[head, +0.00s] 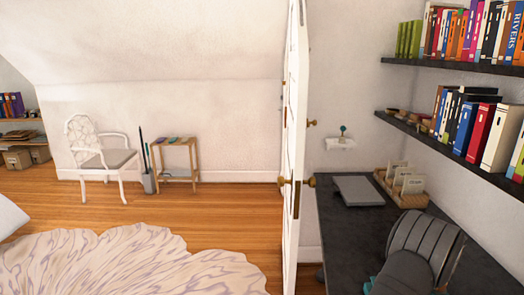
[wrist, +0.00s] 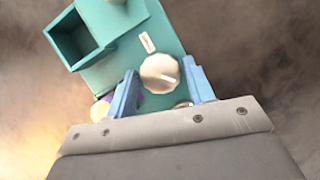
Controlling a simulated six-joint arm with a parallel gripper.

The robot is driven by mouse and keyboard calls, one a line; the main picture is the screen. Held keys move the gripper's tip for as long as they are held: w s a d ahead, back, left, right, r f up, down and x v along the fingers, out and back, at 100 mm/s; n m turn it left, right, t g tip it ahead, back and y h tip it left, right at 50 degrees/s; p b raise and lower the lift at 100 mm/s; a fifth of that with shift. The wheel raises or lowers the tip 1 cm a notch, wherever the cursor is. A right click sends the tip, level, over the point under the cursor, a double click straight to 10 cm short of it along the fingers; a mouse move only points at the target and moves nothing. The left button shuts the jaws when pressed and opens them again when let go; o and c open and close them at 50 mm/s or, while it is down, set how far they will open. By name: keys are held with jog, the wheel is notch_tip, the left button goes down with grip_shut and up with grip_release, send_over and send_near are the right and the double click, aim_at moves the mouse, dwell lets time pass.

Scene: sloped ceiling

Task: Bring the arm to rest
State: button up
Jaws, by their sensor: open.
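My gripper (wrist: 162,90) shows in the wrist view with its two blue fingers apart. A teal holder (wrist: 97,72) lies beyond the fingers, with an open square compartment at its upper left. A round cream dial or lid (wrist: 160,72) shows between the fingertips. I cannot tell whether either finger touches it. A small pale label (wrist: 147,42) is on the teal surface above it. My gripper's fingers are not clearly visible in the head view.
The dark desk (head: 345,240) carries a grey laptop (head: 358,190) and a wooden organizer (head: 405,198). Book shelves (head: 450,140) overhang it at right. A white door (head: 293,150) stands left of the desk. Open wooden floor (head: 235,215) lies farther left.

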jog(key=m+t, duration=0.1)
jog(key=m, duration=0.3)
jog(key=shift+s+a+h, duration=0.1)
jog(key=shift+h, duration=0.3)
jog(key=m+t+h, duration=0.1)
jog(key=m, duration=0.5)
jog(key=m+h, duration=0.1)
jog(key=m, duration=0.1)
jog(key=shift+a+t+h, duration=0.2)
jog(key=shift+t+h, duration=0.1)
jog(key=shift+t, duration=0.1)
jog(key=shift+m+h, duration=0.6)
jog(key=shift+m, duration=1)
